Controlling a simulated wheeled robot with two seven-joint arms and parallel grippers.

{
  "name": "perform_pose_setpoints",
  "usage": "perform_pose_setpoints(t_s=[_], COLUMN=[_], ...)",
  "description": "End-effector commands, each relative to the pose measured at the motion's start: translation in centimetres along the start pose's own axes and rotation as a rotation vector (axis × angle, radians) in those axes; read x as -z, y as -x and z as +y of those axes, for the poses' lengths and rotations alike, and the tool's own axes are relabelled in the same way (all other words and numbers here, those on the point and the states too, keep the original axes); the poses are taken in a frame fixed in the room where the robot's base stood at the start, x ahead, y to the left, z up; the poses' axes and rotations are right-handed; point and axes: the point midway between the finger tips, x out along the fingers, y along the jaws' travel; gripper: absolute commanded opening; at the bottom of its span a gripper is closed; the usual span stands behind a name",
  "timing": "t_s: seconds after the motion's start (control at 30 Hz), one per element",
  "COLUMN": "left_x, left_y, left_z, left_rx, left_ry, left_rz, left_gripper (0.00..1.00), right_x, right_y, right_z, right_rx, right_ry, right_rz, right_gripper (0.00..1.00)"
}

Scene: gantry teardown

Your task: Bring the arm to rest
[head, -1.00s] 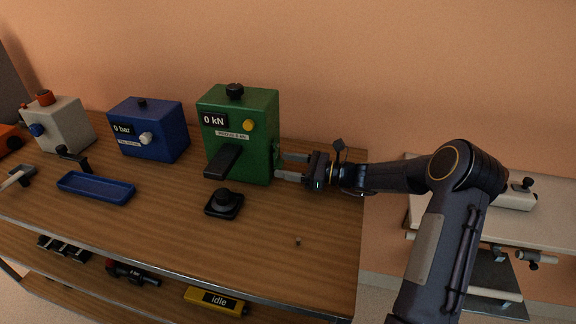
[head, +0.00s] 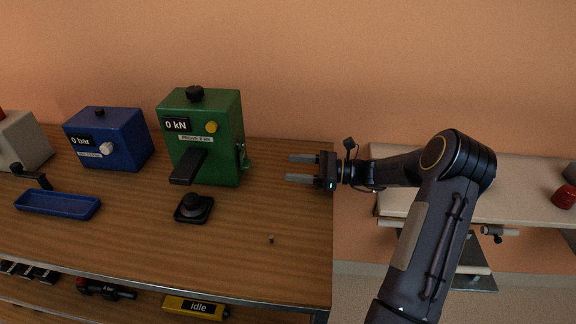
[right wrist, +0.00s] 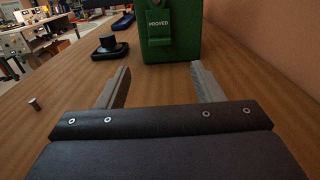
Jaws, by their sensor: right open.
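My right gripper (head: 303,168) is open and empty above the right end of the wooden bench, its fingers pointing left. It stands apart from the green box (head: 222,148), which reads "0 kN" and has a yellow button and a black lever. In the right wrist view both fingers (right wrist: 160,85) are spread with only bare wood between them. The green box (right wrist: 171,36) is ahead, with a tab marked "PROVED" on its side. My left gripper is not in view.
A black knob on a square base (head: 193,208) stands in front of the green box. A blue box (head: 108,140) reading "0 bar" and a blue tray (head: 57,205) are to the left. A small peg (head: 271,239) stands near the front edge. A pale bench (head: 520,205) is at right.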

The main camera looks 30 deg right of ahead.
Motion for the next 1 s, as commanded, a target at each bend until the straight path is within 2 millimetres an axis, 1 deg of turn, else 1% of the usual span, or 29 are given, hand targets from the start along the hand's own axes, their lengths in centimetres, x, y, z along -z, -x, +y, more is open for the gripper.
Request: perform_pose_setpoints(t_s=[0.1,0.3,0.37,0.43,0.47,0.5,0.57,0.6,0.67,0.7,0.77,0.8,0.9,1.0], left_x=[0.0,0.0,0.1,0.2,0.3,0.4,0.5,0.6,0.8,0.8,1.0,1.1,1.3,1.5], left_y=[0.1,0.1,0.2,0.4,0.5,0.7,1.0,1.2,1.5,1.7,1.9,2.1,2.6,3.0], left_z=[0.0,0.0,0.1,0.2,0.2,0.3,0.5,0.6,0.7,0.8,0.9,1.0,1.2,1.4], left_rx=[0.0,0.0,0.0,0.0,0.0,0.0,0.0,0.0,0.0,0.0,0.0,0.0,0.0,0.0], left_ry=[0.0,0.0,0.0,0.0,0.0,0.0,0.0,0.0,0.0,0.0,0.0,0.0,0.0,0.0], left_rz=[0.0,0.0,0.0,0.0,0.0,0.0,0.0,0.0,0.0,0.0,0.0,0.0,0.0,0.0], left_gripper=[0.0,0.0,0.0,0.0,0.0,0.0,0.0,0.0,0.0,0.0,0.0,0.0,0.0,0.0], right_x=[0.0,-0.2,-0.9,-2.2,-2.9,-4.0,-5.5,-6.4,-7.5,-8.0,-8.7,-9.0,-9.4,-9.4], right_y=[0.3,0.1,-0.3,-1.2,-1.6,-2.2,-2.9,-3.2,-3.2,-3.0,-2.5,-1.9,-0.2,1.8], right_z=[0.0,0.2,1.0,2.7,3.8,5.5,8.6,10.7,13.9,16.0,18.8,20.7,24.7,28.0], right_rx=[0.0,-0.007,-0.028,-0.074,-0.102,-0.146,-0.223,-0.276,-0.356,-0.407,-0.481,-0.53,-0.644,-0.749], right_ry=[0.0,0.009,0.037,0.103,0.143,0.21,0.332,0.421,0.56,0.654,0.799,0.898,1.149,1.402], right_rz=[0.001,0.007,0.028,0.077,0.107,0.151,0.228,0.28,0.353,0.398,0.461,0.499,0.583,0.652], right_gripper=[0.6,0.6,0.6,0.6,0.6,0.6,0.6,0.6,0.6,0.6,0.6,0.6,0.6,0.6])
